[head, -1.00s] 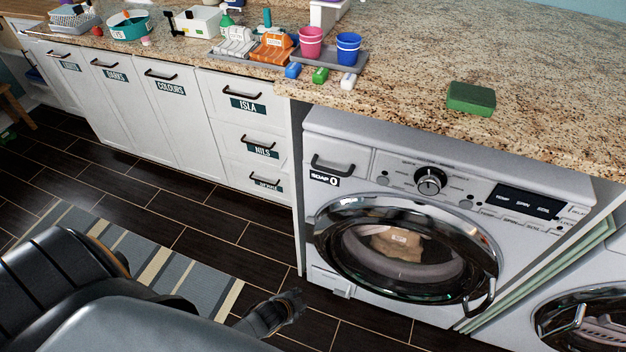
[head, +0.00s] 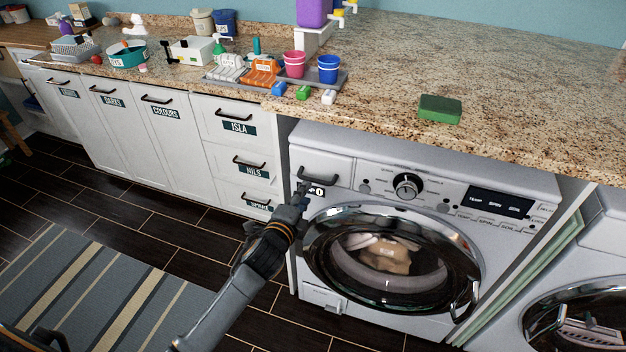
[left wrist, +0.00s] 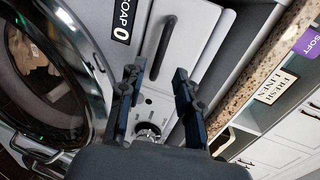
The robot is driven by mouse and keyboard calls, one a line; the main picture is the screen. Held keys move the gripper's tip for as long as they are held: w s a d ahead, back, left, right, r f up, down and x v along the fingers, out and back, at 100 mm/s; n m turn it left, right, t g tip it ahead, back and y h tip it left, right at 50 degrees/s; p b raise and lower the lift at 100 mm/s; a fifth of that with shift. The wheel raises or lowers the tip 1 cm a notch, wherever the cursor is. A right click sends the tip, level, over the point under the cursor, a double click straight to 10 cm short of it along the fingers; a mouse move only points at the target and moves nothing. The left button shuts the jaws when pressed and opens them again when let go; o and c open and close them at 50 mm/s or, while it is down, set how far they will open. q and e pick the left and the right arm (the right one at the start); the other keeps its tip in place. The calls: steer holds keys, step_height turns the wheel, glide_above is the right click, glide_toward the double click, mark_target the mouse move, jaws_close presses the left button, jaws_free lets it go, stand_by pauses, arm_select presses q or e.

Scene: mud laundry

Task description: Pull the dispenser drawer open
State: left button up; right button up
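The dispenser drawer (head: 333,168) is at the top left of the washing machine's front and looks closed. Its dark bar handle (head: 302,172) is partly hidden by my gripper in the head view. A label with SOAP shows beside the handle in the left wrist view (left wrist: 122,20). My left gripper (head: 300,193) is just in front of the drawer's left end. In the left wrist view my left gripper (left wrist: 158,92) has its two fingers apart. The handle (left wrist: 164,48) lies ahead of the gap between them, nearer the left finger; contact cannot be told. My right gripper is not in view.
The washing machine's round door (head: 390,258) is below the drawer, closed, with laundry inside. The granite counter (head: 480,60) overhangs above, with a green sponge (head: 440,108). White cabinets (head: 185,135) stand to the left. A striped rug (head: 100,290) lies on the floor.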

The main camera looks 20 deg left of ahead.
mark_target(314, 182)
arm_select(q)
steer(key=x, duration=0.8)
steer(key=shift+w, duration=0.2)
jaws_close()
